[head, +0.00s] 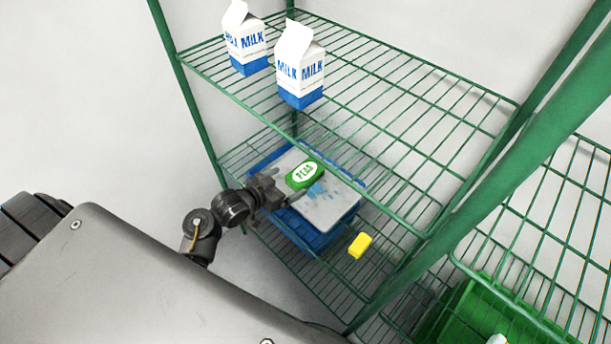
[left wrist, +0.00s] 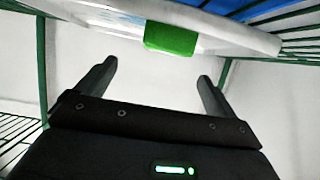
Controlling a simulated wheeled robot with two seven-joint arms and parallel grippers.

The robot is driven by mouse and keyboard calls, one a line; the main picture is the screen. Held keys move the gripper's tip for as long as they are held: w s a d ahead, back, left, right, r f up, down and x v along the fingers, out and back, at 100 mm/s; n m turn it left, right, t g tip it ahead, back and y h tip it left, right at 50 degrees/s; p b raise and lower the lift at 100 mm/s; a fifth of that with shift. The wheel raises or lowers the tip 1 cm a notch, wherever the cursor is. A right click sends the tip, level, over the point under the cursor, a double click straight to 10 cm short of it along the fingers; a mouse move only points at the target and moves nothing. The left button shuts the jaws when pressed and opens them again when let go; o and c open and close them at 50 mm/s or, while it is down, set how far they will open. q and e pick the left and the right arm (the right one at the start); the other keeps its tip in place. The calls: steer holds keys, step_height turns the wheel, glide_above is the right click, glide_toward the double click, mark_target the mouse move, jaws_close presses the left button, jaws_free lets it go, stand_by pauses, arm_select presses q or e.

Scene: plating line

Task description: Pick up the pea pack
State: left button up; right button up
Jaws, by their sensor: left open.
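The pea pack (head: 304,174) is a small green pack with a white oval label reading PEAS. It lies on a pale board (head: 335,207) on top of a blue crate (head: 300,232) on the lower shelf. My left gripper (head: 280,190) is at the left edge of the board, close beside the pack. In the left wrist view the pack (left wrist: 171,38) shows as a green block beyond the gap between the two spread fingers (left wrist: 157,78). The jaws are open and empty. My right gripper is not in view.
Two milk cartons (head: 246,42) (head: 301,68) stand on the upper wire shelf (head: 400,100), above the pack. A yellow block (head: 360,245) is near the crate's right side. A green crate (head: 490,315) is at the lower right. Green rack posts (head: 185,95) bound the shelves.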

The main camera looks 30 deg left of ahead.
mark_target(305, 171)
arm_select(q)
steer(key=shift+x, duration=1.2)
steer(key=x, duration=0.5)
steer(key=shift+w+a+f, duration=0.1)
steer(key=shift+w+a, duration=0.05)
steer(key=shift+a, duration=0.1)
steer(key=c, duration=1.4)
steer(key=shift+o, duration=0.2)
